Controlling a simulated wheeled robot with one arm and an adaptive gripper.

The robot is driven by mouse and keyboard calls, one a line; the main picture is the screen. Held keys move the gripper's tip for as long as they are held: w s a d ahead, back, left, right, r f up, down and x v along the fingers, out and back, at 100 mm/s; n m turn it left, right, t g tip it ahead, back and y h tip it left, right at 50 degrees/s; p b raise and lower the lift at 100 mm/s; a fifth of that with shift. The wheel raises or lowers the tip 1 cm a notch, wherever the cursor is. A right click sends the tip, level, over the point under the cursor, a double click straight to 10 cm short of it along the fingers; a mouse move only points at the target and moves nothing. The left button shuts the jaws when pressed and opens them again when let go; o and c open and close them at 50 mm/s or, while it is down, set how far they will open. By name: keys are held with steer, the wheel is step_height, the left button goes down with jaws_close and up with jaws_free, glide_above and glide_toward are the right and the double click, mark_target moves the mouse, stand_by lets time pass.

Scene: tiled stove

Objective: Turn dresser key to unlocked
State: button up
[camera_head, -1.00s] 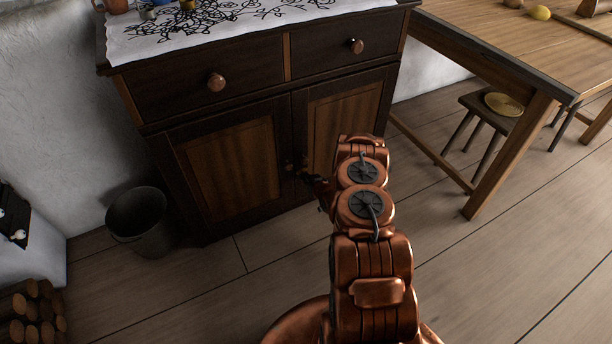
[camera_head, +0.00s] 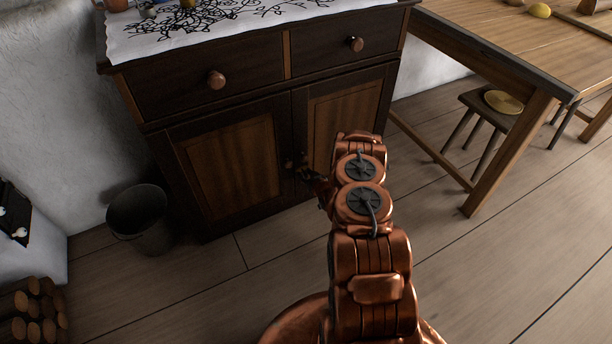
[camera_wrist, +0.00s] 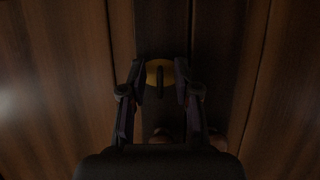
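The dresser (camera_head: 140,98) is dark wood with two drawers above two doors with lighter brown panels. In the wrist view, a small dark key (camera_wrist: 160,83) stands in front of a brass plate (camera_wrist: 153,70) on the dark strip between the panels. My gripper (camera_wrist: 162,72) is open, with one finger on each side of the key and visible gaps between. In the head view, my gripper (camera_head: 308,176) is small and dark, close to the doors' meeting edge; the key is hard to make out there.
Two rounded knobs show dimly below the key in the wrist view, one of them at the left (camera_wrist: 160,136). A metal bucket (camera_head: 138,215) stands left of the dresser. A wooden table (camera_head: 490,45) and stool (camera_head: 480,107) stand to the right. Floor between is clear.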

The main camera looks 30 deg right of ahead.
steer(key=v, duration=1.2)
steer(key=shift+r, duration=0.1)
stand_by(0.4)
steer(key=w+a+r+n+g+p, duration=0.1)
steer(key=w+a+r+g+p, duration=0.15)
steer(key=r, duration=0.55)
steer(key=w+a+r+n+g+p, duration=0.15)
steer(key=r+p, duration=0.25)
steer(key=r, duration=0.4)
steer(key=s+a+r+g+p, duration=0.2)
steer(key=s+a+r+p, duration=0.1)
steer(key=r, duration=0.6)
steer(key=s+a+r+g+p, duration=0.2)
steer(key=s+a+r+p, duration=0.15)
steer(key=r, duration=0.65)
steer(key=s+a+r+m+g+p, duration=0.1)
steer(key=s+a+r+g+p, duration=0.2)
steer(key=s+r, duration=1.3)
steer(key=s+a+r+g+y+p, duration=0.1)
steer(key=s+a+r+g+p, duration=0.3)
steer(key=s+a+r+p, duration=0.6)
steer(key=s+a+r, duration=0.4)
steer(key=s+r, duration=0.2)
steer(key=s, duration=0.3)
steer(key=shift+m, duration=0.35)
